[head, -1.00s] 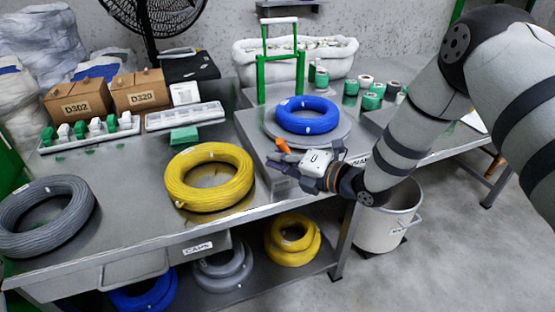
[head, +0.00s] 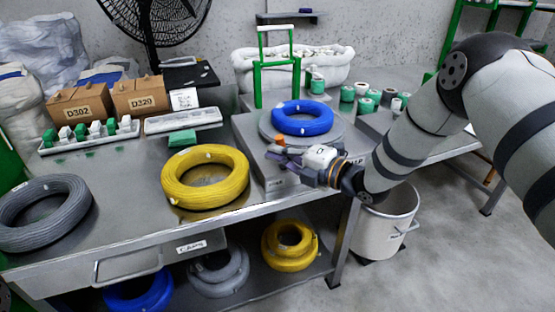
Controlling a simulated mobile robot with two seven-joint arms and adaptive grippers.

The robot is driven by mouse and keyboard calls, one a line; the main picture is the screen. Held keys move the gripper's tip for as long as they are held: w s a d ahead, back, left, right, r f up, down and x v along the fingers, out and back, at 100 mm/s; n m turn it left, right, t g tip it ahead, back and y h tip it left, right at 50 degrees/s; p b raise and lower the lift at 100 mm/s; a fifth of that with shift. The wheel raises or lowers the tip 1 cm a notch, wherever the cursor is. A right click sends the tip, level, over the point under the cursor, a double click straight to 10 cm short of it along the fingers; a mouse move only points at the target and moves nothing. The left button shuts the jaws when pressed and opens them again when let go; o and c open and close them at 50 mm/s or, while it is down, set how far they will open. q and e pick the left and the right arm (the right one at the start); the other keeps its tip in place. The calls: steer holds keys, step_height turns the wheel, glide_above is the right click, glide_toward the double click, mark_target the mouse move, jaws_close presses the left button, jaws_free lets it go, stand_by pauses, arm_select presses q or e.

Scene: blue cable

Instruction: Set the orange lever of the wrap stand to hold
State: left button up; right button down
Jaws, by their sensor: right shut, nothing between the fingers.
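The wrap stand (head: 248,150) is a grey box with a round turntable (head: 340,130) on top. A blue cable coil (head: 302,118) lies flat on the turntable. The orange lever (head: 281,140) shows at the stand's front, small and partly hidden behind my right gripper. My right gripper (head: 279,157) is shut and empty, its fingers just below and in front of the lever. I cannot tell whether they touch it. The stand's markings are too small or covered to read, so the lever's setting is unclear. My left gripper is not in view.
A green frame (head: 258,85) stands behind the turntable. A yellow coil (head: 205,178) and a grey coil (head: 42,212) lie on the table to the left. Green and white rolls (head: 365,105) stand at the right. A white bin (head: 385,225) is below my right arm.

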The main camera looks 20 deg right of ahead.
mark_target(283, 141)
steer(key=d+m, duration=0.1)
steer(key=d+m+t, duration=0.1)
steer(key=m, duration=0.1)
steer(key=d+m+t+y, duration=0.1)
steer(key=m, duration=0.1)
steer(key=shift+w+d+r+b, duration=0.1)
steer(key=shift+d+r+b, duration=0.05)
steer(key=shift+r+b, duration=0.25)
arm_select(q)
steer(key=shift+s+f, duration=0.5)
arm_select(e)
steer(key=shift+d+t, duration=0.3)
steer(key=shift+d, duration=0.15)
steer(key=shift+d, duration=0.1)
